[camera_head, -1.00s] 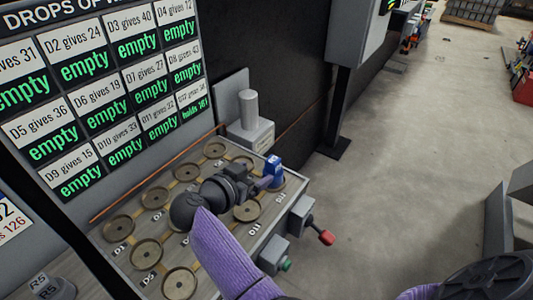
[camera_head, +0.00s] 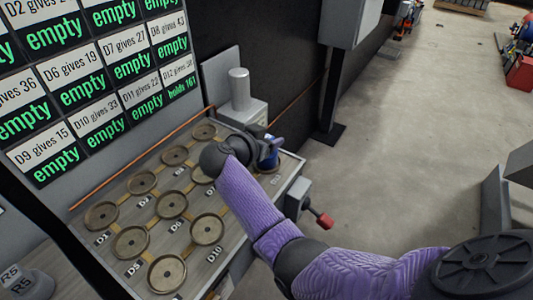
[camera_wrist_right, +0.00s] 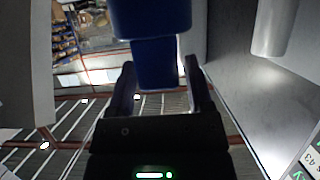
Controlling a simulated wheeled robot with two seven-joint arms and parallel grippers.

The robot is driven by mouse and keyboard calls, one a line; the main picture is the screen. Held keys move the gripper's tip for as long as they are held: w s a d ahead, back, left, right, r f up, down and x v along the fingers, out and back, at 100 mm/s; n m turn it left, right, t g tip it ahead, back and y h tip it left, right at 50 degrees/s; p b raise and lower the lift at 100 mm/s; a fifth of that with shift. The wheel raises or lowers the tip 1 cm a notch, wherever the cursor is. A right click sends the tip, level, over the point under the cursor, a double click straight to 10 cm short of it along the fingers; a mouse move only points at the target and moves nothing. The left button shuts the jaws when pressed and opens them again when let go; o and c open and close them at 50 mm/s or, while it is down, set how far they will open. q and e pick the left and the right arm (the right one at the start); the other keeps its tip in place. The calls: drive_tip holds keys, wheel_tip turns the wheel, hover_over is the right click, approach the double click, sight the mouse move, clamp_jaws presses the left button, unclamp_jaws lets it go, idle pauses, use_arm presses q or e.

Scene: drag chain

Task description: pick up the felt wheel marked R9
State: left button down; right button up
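No wheel with a readable R9 mark shows. A dark grey piece marked R5 (camera_head: 33,284) is partly in view at the lower left in the head view. My right gripper (camera_head: 264,151) is at a blue upright object (camera_head: 272,158) at the far right corner of the dish board. In the right wrist view, the blue object (camera_wrist_right: 154,62) stands between the two fingers (camera_wrist_right: 160,90). The fingers look spread, with a gap at the right finger; contact is hard to judge. My left gripper is not in view.
The board (camera_head: 155,237) carries several shallow round dishes with D labels. A panel (camera_head: 100,75) behind shows "empty" for most, while D12 reads "holds 161". A grey cylinder on a block (camera_head: 239,88) stands behind the blue object. A red knob (camera_head: 325,222) sticks out at the right.

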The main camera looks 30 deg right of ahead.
clamp_jaws()
